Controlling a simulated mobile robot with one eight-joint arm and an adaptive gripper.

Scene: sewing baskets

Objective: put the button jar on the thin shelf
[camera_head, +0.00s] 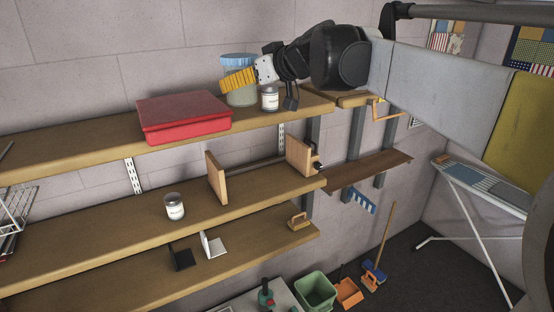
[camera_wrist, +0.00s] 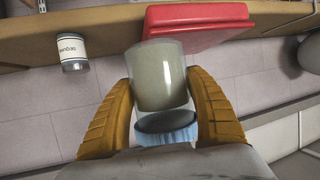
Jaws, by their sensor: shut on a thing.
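The button jar, as it appears, is a clear jar (camera_head: 242,97) with pale beige-green contents and a blue lid. It also shows in the wrist view (camera_wrist: 160,80). My gripper (camera_head: 236,81) is shut on its sides, with a yellow finger on each side in the wrist view (camera_wrist: 161,88). In the head view the jar is upright at the top shelf; I cannot tell whether its base touches the board. A thin dark-brown shelf (camera_head: 385,167), likely the thin shelf, is on the wall to the right, lower down, with its visible top clear.
An ironing board (camera_head: 486,186) stands at right.

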